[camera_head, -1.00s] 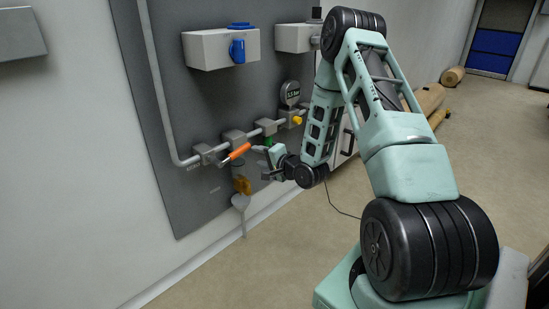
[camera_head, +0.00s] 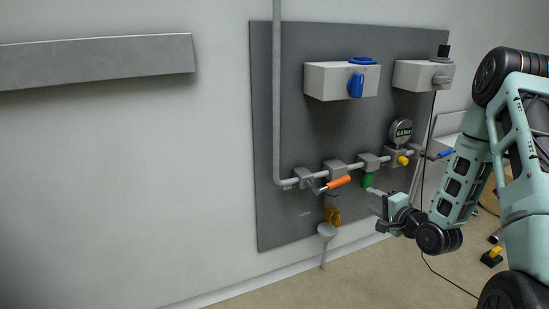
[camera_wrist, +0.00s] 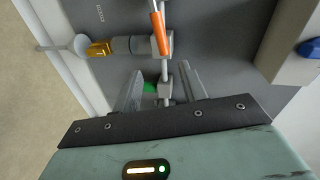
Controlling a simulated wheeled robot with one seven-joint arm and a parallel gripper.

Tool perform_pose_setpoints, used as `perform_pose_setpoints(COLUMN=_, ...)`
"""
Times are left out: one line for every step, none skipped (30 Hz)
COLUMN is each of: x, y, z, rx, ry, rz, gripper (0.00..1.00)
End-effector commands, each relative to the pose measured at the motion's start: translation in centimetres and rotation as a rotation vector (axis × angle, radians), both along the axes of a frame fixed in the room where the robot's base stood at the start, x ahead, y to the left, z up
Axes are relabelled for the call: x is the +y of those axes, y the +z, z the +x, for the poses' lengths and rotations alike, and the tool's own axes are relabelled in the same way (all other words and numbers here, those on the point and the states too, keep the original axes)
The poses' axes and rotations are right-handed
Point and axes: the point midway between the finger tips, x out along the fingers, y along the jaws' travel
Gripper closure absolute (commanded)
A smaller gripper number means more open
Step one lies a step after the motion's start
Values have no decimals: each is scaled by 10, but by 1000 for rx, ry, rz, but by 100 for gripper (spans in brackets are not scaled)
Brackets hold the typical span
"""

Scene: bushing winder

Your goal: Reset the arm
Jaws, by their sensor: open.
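My gripper (camera_head: 374,202) is open and empty, in front of the lower part of the grey wall panel (camera_head: 285,120). In the head view its fingers point left, just below the green part (camera_head: 367,180) on the pipe. In the wrist view the two fingers of my gripper (camera_wrist: 160,92) are spread apart. The green part (camera_wrist: 150,87) shows between them in the picture, partly hidden; I cannot tell the gap to it. My arm reaches in from the right, bent at the elbow.
The panel carries a pipe (camera_head: 277,90), an orange handle (camera_head: 338,182), a pressure gauge (camera_head: 401,131) and a box with a blue switch (camera_head: 356,84). A funnel drain (camera_head: 327,231) hangs below. A grey ledge (camera_head: 95,62) juts from the left wall. Floor space is clear in front.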

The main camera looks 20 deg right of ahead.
Motion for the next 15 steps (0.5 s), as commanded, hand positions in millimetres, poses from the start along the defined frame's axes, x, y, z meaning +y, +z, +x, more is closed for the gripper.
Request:
perform_pose_setpoints(x=0, y=0, z=0, rx=0, ry=0, rz=0, gripper=58)
perform_pose_setpoints(x=0, y=0, z=0, rx=0, ry=0, rz=0, gripper=58)
perform_pose_setpoints(x=2, y=1, z=1, rx=4, ry=6, rz=-6, gripper=58)
perform_pose_setpoints(x=5, y=2, z=3, rx=12, ry=15, rz=-16, gripper=58)
perform_pose_setpoints(x=10, y=3, z=6, rx=22, ry=27, rz=-31, gripper=58)
perform_pose_setpoints(x=19, y=4, z=11, rx=45, ry=51, rz=-61, gripper=58)
perform_pose_setpoints(x=28, y=6, z=16, rx=68, ry=75, rz=-91, gripper=58)
perform_pose_setpoints(x=39, y=8, z=20, rx=97, ry=103, rz=-127, gripper=58)
perform_pose_setpoints(x=56, y=10, z=25, rx=140, ry=149, rz=-184, gripper=58)
perform_pose_setpoints(x=71, y=12, z=29, rx=175, ry=186, rz=-232, gripper=58)
perform_pose_setpoints(x=87, y=15, z=32, rx=212, ry=229, rz=-283, gripper=58)
perform_pose_setpoints(x=108, y=19, z=34, rx=259, ry=287, rz=-354, gripper=58)
perform_pose_setpoints(x=125, y=22, z=34, rx=296, ry=333, rz=-408, gripper=58)
perform_pose_setpoints(x=141, y=25, z=32, rx=331, ry=379, rz=-460, gripper=58)
perform_pose_setpoints(x=163, y=29, z=28, rx=376, ry=442, rz=-528, gripper=58)
